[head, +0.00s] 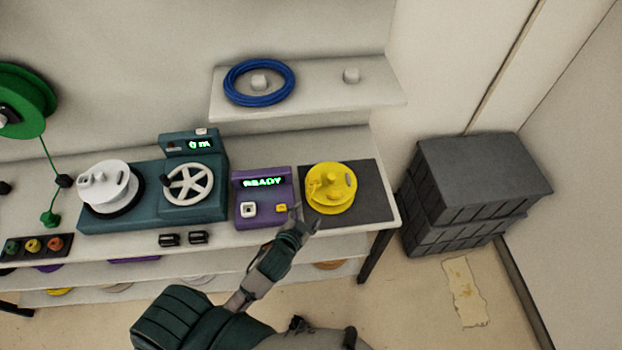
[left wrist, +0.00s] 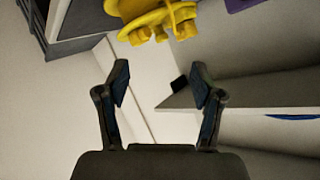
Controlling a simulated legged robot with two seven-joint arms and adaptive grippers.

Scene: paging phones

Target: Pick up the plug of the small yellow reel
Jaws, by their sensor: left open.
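The small yellow reel (head: 334,190) lies on a dark mat at the right end of the workbench. Small yellow pieces show at its left side; I cannot tell for sure which is its plug. A small yellow piece (head: 281,208) also sits on the front of the purple device. My left gripper (head: 305,217) is just in front of the reel, between it and the purple device, open. In the left wrist view, the yellow reel (left wrist: 150,14) is at the top, beyond the open, empty fingers (left wrist: 160,82). My right gripper is not seen.
The purple READY device (head: 262,183) stands left of the reel. Further left is a teal winder (head: 207,148) with a white reel (head: 109,185). A shelf (head: 318,79) holding a blue coil (head: 237,93) is above. Grey crates (head: 470,190) stand on the floor at right.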

